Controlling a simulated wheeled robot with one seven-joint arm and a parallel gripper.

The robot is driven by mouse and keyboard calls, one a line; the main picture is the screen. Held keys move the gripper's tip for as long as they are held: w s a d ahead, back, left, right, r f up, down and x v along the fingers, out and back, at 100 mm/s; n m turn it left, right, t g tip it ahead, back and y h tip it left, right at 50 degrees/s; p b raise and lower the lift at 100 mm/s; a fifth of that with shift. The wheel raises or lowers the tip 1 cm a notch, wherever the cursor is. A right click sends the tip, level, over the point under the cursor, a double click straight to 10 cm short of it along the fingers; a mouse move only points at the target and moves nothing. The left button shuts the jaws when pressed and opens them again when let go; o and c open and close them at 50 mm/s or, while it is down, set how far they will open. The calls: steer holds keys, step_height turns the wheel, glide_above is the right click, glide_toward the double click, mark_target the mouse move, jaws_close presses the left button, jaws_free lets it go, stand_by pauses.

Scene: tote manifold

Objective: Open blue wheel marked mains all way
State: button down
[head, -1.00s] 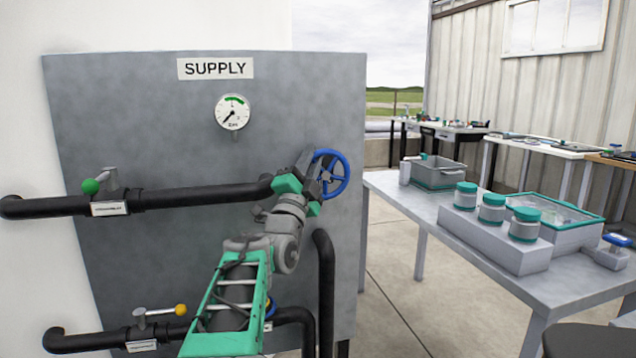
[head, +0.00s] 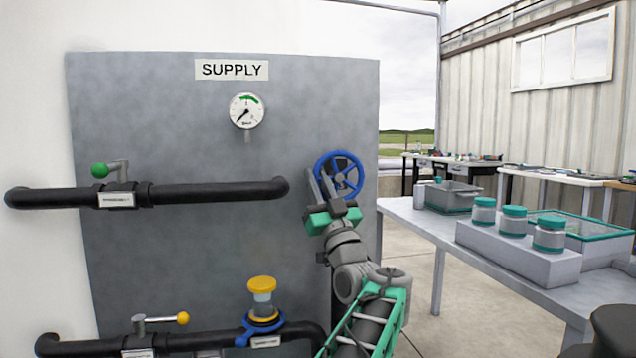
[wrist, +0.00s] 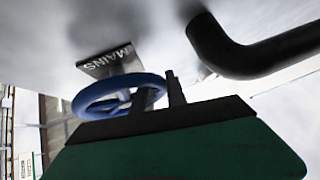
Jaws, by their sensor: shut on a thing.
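The blue wheel (head: 338,158) stands at the right side of the grey supply panel (head: 180,260). In the wrist view the blue wheel (wrist: 110,92) sits beside a plate marked MAINS (wrist: 108,62). My gripper (head: 322,188) is at the wheel's lower left, with its fingers shut on the rim. The wrist view also shows my gripper (wrist: 158,97) with a finger inside the ring. The exact grip on the rim is partly hidden by the fingers and the green gripper body.
A gauge (head: 247,111) is above the upper black pipe (head: 220,191). A green-knobbed valve (head: 101,170), a yellow-knobbed valve (head: 181,318) and a yellow-capped fitting (head: 262,290) are on the pipes. A grey table (head: 400,212) with jars stands at right.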

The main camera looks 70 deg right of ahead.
steer(key=n+t+y, duration=0.1)
steer(key=n+y, duration=0.1)
steer(key=f+n+t+y, duration=0.1)
steer(key=n+y, duration=0.1)
steer(key=n, duration=0.1)
steer(key=n+t+y, duration=0.1)
steer(key=n+y, duration=0.1)
steer(key=shift+s+f+n+y, duration=0.15)
steer(key=shift+f+n+y, duration=0.15)
steer(key=shift+n, duration=0.1)
steer(key=shift+s+d+f+n+y+p, duration=0.1)
steer(key=shift+f+n+y, duration=0.25)
steer(key=shift+n+y, duration=0.7)
steer(key=shift+s+d+f+n+y+p, duration=0.15)
steer(key=shift+f+n+y, duration=0.15)
steer(key=shift+n+y, duration=0.75)
steer(key=shift+s+f+n+y+p, duration=0.1)
steer(key=shift+f+n+y, duration=0.25)
steer(key=shift+n+y, duration=0.7)
steer(key=shift+n+h, duration=0.25)
steer(key=c, duration=1.4)
jaws_free()
steer(key=shift+w, duration=0.1)
steer(key=shift+c, duration=0.2)
steer(key=shift+o, duration=0.2)
